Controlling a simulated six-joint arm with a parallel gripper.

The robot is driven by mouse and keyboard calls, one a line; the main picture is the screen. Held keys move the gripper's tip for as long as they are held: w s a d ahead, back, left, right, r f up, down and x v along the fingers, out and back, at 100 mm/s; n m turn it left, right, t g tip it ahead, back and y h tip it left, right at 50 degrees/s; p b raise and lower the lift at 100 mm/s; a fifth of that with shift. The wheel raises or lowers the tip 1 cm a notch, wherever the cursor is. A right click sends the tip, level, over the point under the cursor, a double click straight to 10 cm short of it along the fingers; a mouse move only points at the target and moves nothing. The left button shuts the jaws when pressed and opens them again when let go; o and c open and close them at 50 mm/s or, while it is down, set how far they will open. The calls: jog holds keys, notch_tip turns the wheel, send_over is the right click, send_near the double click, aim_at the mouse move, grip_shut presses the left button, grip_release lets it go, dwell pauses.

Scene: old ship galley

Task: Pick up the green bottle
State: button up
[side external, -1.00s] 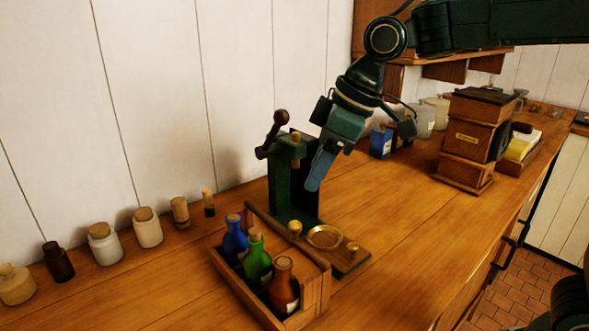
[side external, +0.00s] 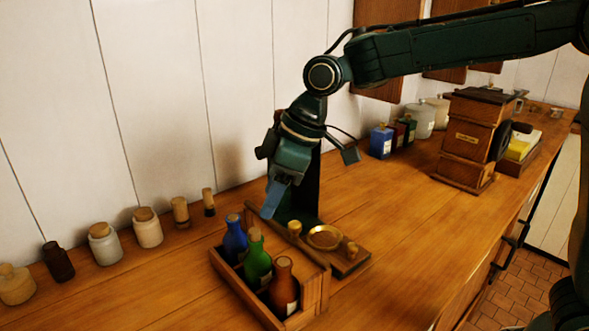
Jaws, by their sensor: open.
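The green bottle (side external: 257,263) stands upright with a cork in its neck, in a wooden crate (side external: 313,287). It is between a blue bottle (side external: 235,240) and a brown bottle (side external: 284,287). My gripper (side external: 270,208) is open and empty, above and slightly right of the green bottle's cork, with clear air between them. Its bluish finger points down toward the crate.
Jars (side external: 104,243) line the wall at left. A wooden grinder box (side external: 470,140) stands at right. The counter's middle right is clear.

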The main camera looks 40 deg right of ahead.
aim_at(256, 231)
jog(key=shift+x, duration=2.5)
jog(key=shift+x, duration=2.6)
jog(key=shift+d, duration=0.15)
grip_shut()
